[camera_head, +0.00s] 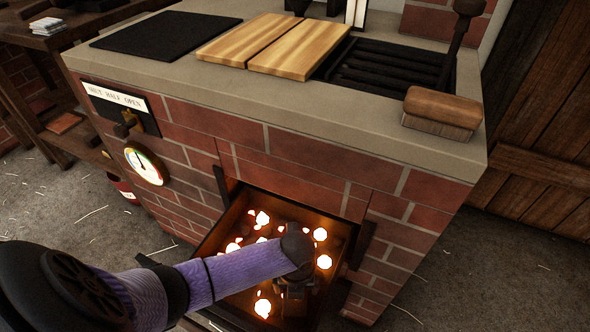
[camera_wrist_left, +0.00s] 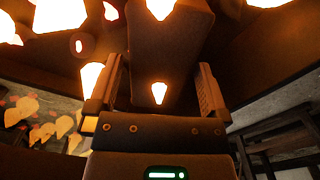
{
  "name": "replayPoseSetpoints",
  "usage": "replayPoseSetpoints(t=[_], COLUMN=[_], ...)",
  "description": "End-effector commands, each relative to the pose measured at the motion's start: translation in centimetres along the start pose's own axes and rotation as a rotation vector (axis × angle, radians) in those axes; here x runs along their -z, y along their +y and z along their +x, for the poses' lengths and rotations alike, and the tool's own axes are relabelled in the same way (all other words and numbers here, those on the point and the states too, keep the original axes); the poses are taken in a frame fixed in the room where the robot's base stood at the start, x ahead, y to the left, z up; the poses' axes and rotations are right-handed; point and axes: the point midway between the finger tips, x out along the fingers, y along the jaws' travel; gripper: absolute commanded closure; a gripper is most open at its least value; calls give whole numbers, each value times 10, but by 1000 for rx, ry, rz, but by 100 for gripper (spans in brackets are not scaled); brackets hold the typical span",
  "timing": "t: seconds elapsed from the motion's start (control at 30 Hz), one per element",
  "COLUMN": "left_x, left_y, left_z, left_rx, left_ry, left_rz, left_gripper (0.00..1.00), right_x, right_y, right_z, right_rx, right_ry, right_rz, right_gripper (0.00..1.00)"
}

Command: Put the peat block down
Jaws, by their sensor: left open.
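My left gripper (camera_head: 293,285) reaches down into the open fire drawer (camera_head: 213,243) at the front of the brick stove, among glowing embers. In the left wrist view its two fingers (camera_wrist_left: 160,64) stand apart. A dark brown block (camera_wrist_left: 172,40), which looks like the peat block, lies just beyond and between the fingertips, with a visible gap on the right side. Contact on the left side cannot be told. In the head view the gripper and arm largely hide the block. My right gripper is not in view.
Glowing embers (camera_head: 262,217) lie scattered in the drawer. The stove top (camera_head: 215,95) carries a dark plate (camera_head: 165,36), two wooden boards (camera_head: 300,50), a grate (camera_head: 385,68) and a brush-like block (camera_head: 442,105). A gauge (camera_head: 146,163) sits on the brick front. Floor is open at right.

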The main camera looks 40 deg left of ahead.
Motion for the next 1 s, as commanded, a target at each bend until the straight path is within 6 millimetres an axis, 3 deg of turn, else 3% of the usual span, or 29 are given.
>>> replayPoseSetpoints(t=[0.03,0.1,0.3,0.43,0.87,0.93,1.0], left_x=[-2,-3,-2,0,0,-1,-3], left_y=[-1,-1,0,-1,0,-1,-2], left_z=[-29,-51,-92,-100,-99,-108,-130], left_rx=[7,7,4,4,2,5,13], left_ry=[-10,-11,-6,-2,0,-5,-16], left_rz=[2,2,1,0,0,0,0], left_gripper=[0,0,0,0,0,0,0], right_x=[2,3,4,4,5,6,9], right_y=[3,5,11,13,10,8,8], right_z=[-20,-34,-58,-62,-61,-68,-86], right_rx=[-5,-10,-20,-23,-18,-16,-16], right_ry=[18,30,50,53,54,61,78], right_rz=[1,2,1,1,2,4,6], right_gripper=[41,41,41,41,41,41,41])
